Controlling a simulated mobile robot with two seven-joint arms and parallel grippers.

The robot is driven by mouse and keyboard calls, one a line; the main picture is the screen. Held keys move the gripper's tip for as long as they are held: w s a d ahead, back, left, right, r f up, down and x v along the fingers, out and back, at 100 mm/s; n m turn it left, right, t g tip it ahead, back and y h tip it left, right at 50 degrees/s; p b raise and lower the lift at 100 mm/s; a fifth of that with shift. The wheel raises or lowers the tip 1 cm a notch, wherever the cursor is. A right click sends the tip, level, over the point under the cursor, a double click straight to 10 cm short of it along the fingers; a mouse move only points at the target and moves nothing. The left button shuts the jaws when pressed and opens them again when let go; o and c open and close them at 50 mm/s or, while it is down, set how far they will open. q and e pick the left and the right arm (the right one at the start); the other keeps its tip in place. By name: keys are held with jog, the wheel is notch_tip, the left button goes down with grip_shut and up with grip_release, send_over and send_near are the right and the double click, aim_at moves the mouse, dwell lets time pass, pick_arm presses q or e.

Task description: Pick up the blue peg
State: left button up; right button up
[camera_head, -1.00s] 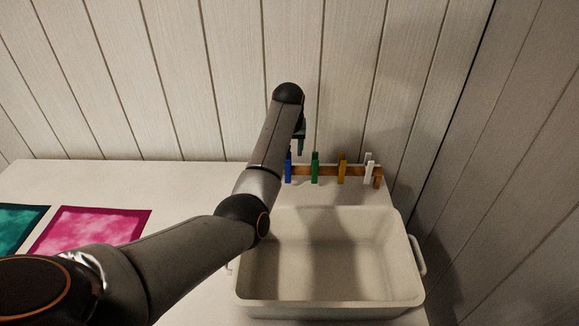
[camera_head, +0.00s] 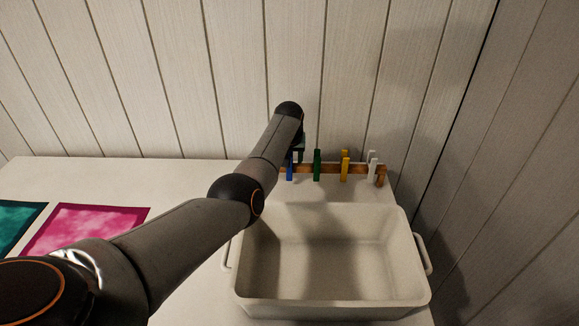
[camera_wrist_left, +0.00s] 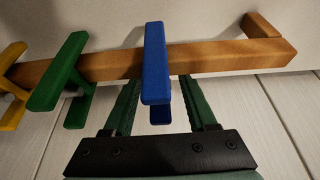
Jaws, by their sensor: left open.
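The blue peg (camera_wrist_left: 154,65) is clipped on a wooden rail (camera_wrist_left: 215,57) in the left wrist view. In the head view the blue peg (camera_head: 290,168) shows at the left end of the row, partly hidden by my arm. My left gripper (camera_wrist_left: 160,85) is open, with one green finger on each side of the blue peg and a gap to each. In the head view the left gripper (camera_head: 298,150) is mostly hidden behind my wrist. My right gripper is not in view.
Green (camera_head: 317,165), yellow (camera_head: 345,165) and white (camera_head: 371,165) pegs sit along the rail to the right. A white basin (camera_head: 330,306) stands in front under my arm. Pink (camera_head: 85,230) and teal (camera_head: 18,225) cloths lie at left. The wooden wall is close behind.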

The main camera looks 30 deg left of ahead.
pick_arm(q)
grip_shut()
dwell(0.4)
